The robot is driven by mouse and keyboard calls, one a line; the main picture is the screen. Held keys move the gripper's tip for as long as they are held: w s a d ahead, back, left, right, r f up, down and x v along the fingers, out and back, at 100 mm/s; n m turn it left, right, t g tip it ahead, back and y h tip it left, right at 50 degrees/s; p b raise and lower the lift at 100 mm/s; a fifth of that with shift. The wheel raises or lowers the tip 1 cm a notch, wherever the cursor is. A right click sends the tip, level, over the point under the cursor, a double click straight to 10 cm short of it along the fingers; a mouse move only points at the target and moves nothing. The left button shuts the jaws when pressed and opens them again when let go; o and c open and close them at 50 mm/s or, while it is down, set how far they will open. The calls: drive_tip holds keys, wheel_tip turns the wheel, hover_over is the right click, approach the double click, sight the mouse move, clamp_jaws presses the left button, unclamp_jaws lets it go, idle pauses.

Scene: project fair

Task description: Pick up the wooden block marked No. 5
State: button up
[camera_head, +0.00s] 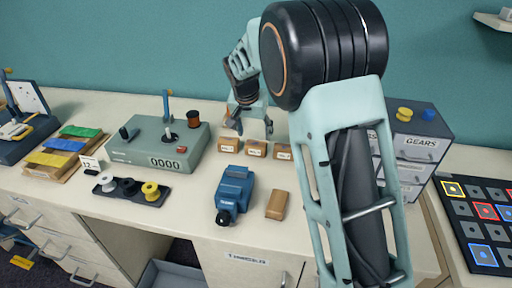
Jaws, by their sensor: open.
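Several wooden blocks with white labels stand in a row at the back of the bench: a left one (228,146), a middle one (257,149) and a right one (283,153). The labels are too small to read, so I cannot tell which is No. 5. A plain-looking wooden block (276,205) lies apart nearer the front, with no mark visible. My gripper (254,128) is open, fingers pointing down, just above or behind the left and middle blocks. Nothing shows between its fingers. Part of another wooden piece shows behind its left finger.
A blue vise-like tool (234,190) stands in front of the row. A green counter box (158,148) with a lever is to the left, near a black spool tray (131,190). A gears drawer cabinet (416,145) stands right, partly behind my arm.

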sight(256, 144)
drive_tip(key=p+x, duration=0.1)
drive_tip(key=x, duration=0.8)
drive_tip(key=shift+f, duration=0.2)
drive_tip(key=shift+c, duration=0.7)
drive_tip(key=c, duration=0.7)
drive_tip(key=shift+r, duration=0.1)
